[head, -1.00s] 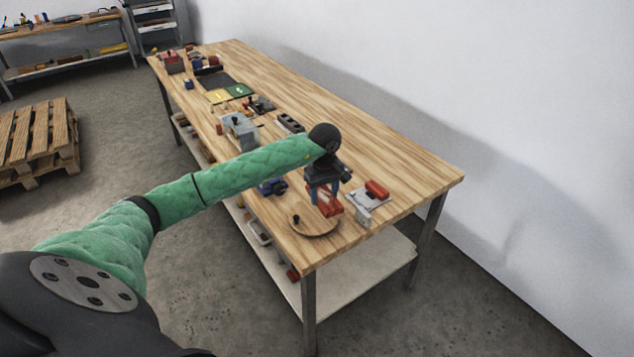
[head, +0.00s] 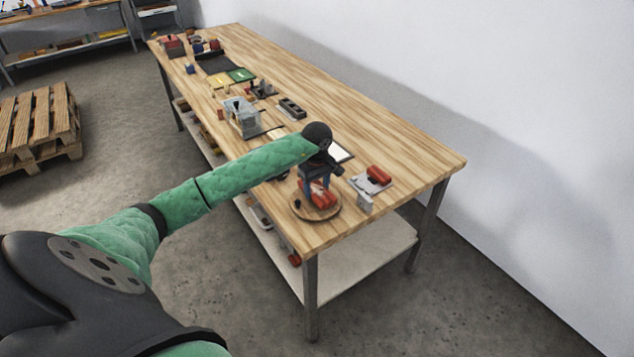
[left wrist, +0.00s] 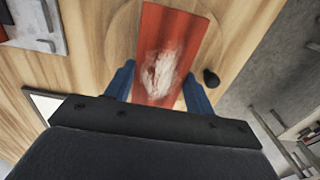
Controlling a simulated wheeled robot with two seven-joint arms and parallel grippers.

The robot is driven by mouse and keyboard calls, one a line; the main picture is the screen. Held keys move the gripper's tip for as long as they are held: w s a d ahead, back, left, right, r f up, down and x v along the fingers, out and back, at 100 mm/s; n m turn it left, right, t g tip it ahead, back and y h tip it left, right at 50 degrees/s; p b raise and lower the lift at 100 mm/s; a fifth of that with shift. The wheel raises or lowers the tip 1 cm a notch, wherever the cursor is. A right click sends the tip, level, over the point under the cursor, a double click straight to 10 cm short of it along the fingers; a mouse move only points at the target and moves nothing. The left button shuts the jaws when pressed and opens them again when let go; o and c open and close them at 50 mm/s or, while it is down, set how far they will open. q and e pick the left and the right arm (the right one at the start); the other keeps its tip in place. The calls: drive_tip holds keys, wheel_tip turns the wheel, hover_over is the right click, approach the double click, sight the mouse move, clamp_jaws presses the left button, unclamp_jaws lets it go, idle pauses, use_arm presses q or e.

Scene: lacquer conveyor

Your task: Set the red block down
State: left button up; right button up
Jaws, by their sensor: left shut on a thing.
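The red block (left wrist: 172,50), with a pale scuffed patch on its face, is between the blue fingers of my left gripper (left wrist: 160,88) in the left wrist view. In the head view my left gripper (head: 316,188) points down and is shut on the red block (head: 320,196). The block is over the round wooden board (head: 322,215) at the near end of the table. I cannot tell whether its underside touches the board. The board also shows behind the block in the left wrist view (left wrist: 122,35). My right gripper is not in view.
A small dark knob (left wrist: 211,77) is on the board beside the block. A grey fixture with another red piece (head: 378,175) stands to the right. A grey machine (head: 242,117) and several small parts lie farther back. The table's right side is clear.

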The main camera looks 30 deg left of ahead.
use_arm(q)
drive_tip(key=shift+f, duration=0.4)
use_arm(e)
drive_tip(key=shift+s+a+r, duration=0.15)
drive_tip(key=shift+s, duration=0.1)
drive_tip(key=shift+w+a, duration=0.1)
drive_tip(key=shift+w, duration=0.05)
use_arm(q)
drive_tip(key=shift+f, duration=0.1)
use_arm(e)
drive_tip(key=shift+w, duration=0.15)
use_arm(q)
drive_tip(key=shift+f+b, duration=0.45)
drive_tip(key=shift+b, duration=0.15)
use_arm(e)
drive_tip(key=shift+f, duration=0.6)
use_arm(q)
drive_tip(key=o, duration=1.2)
